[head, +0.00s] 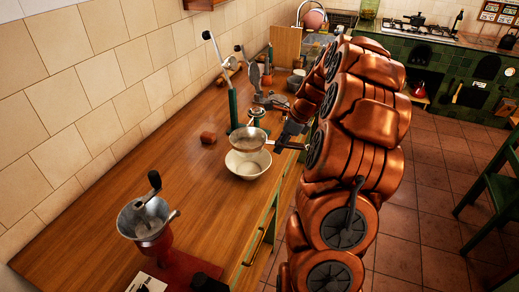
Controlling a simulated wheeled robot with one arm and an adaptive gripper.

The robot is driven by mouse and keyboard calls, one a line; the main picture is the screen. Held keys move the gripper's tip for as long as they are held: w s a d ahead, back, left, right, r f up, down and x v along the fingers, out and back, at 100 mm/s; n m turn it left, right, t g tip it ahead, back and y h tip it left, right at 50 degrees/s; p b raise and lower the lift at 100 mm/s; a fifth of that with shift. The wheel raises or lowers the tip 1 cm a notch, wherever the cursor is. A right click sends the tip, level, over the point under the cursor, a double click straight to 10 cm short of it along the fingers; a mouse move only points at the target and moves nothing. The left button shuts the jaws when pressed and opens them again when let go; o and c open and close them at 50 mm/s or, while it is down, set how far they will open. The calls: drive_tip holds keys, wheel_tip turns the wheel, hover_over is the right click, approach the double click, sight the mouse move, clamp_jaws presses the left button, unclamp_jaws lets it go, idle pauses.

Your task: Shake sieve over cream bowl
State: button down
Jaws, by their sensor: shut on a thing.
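The cream bowl (248,169) stands upright on the wooden counter near its front edge. The sieve (248,139), a round mesh with a metal rim, is above the bowl and overlaps its far rim in the head view. I cannot tell the exact gap between them. My gripper (285,144) is to the right of the sieve, shut on its handle. My copper-coloured arm reaches in from the right and partly hides the gripper. The bowl's inside looks pale; its contents cannot be made out.
A metal hand grinder (147,222) stands at the front left of the wooden counter (185,170). A small brown block (208,137) lies behind the bowl to the left. A green-based lever device (233,108) and other items stand farther back. The counter left of the bowl is clear.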

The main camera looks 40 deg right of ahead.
drive_tip(key=shift+r+p, duration=0.55)
drive_tip(key=shift+r, duration=0.95)
